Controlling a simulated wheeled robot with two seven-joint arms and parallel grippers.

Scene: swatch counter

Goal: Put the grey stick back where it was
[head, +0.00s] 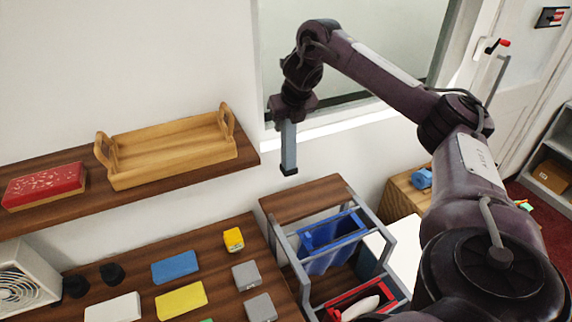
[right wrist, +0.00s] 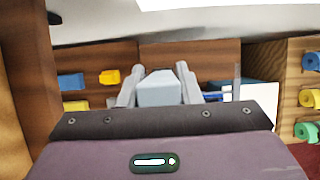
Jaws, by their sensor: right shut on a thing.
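The grey stick (head: 289,148) hangs upright below my right gripper (head: 288,119), with a dark lower end. In the right wrist view the two fingers of the right gripper (right wrist: 159,78) are closed on the sides of the grey stick (right wrist: 160,91). The stick is held in the air in front of the wall and window, apart from the counter and shelf. My left gripper is not in view. I cannot tell which spot the stick came from.
A wall shelf (head: 62,212) holds a wooden tray (head: 175,150) and a red box (head: 44,187). The counter (head: 209,242) carries several coloured swatches and blocks. A grey-framed rack (head: 283,240) with blue and red bins (head: 330,240) stands below right of the stick.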

